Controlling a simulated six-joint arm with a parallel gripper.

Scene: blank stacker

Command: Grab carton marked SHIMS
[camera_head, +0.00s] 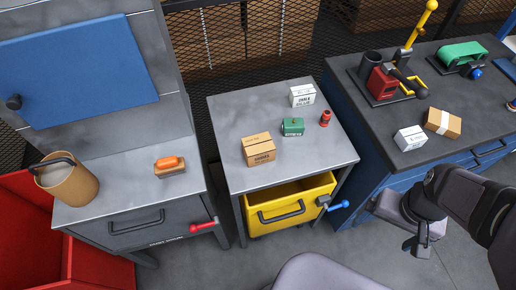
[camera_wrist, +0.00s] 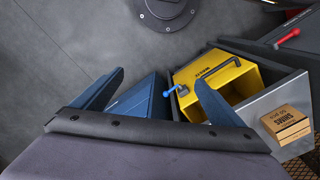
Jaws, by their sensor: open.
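The brown carton marked SHIMS (camera_wrist: 285,122) sits at the right edge of the wrist view, on the grey middle table. In the head view, a brown carton (camera_head: 258,150) with small dark lettering stands near the front left of that table. My gripper (camera_head: 418,243) hangs over the floor in front of the blue bench, to the right of the carton and well apart from it. In the wrist view its two blue fingers (camera_wrist: 155,95) are spread wide with nothing held between them.
A white carton (camera_head: 302,95), green box (camera_head: 292,127) and red item (camera_head: 325,118) share the middle table (camera_head: 230,118). A white box (camera_head: 410,138) and taped carton (camera_head: 442,122) stand on the right bench.

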